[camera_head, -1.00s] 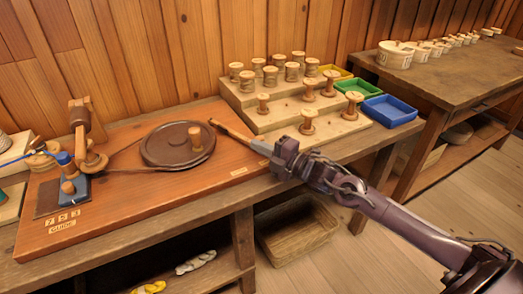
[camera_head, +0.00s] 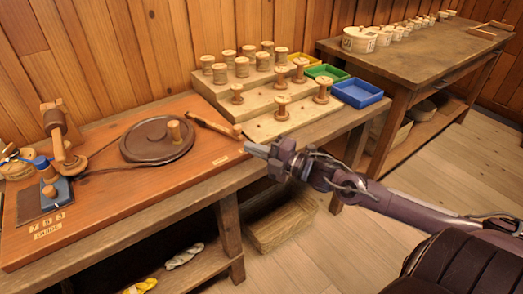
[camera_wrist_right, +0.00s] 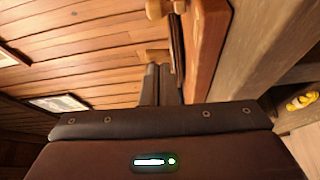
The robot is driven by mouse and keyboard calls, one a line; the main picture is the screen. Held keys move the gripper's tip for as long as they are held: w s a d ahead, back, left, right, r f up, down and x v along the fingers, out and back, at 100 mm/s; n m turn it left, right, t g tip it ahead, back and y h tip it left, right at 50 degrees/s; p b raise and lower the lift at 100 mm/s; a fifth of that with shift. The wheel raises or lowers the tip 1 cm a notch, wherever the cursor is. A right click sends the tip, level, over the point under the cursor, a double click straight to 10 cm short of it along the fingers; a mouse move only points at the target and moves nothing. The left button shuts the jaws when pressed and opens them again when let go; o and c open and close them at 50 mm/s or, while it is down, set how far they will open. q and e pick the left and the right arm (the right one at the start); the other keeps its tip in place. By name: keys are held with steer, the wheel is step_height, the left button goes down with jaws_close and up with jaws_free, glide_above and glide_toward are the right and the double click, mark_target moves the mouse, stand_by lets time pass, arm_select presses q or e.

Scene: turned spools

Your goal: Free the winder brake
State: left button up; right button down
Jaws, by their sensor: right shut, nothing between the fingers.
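The winder stands on a reddish wooden board (camera_head: 110,215). It has a dark round turntable (camera_head: 140,149) with an upright wooden peg (camera_head: 174,131). A slim wooden lever with a dark part (camera_head: 215,124), which looks like the brake, lies right of the turntable. My right gripper (camera_head: 252,149) is shut and empty, its tips just in front of the lever's near end. Whether they touch it I cannot tell. In the right wrist view the shut fingers (camera_wrist_right: 157,84) point toward the lever and the board's edge. My left gripper is not in view.
A stepped wooden rack (camera_head: 262,104) of spools stands behind my right gripper, with a blue tray (camera_head: 357,93) beside it. A blue-based guide (camera_head: 58,188) stands at the board's left. A second table (camera_head: 410,65) stands at right.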

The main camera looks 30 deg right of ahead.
steer(key=shift+s+d+f, duration=0.1)
steer(key=shift+s+d, duration=0.2)
steer(key=shift+s, duration=0.1)
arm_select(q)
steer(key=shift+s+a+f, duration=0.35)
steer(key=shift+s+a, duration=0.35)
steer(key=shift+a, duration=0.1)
arm_select(e)
steer(key=shift+s+d, duration=0.3)
steer(key=shift+s, duration=0.15)
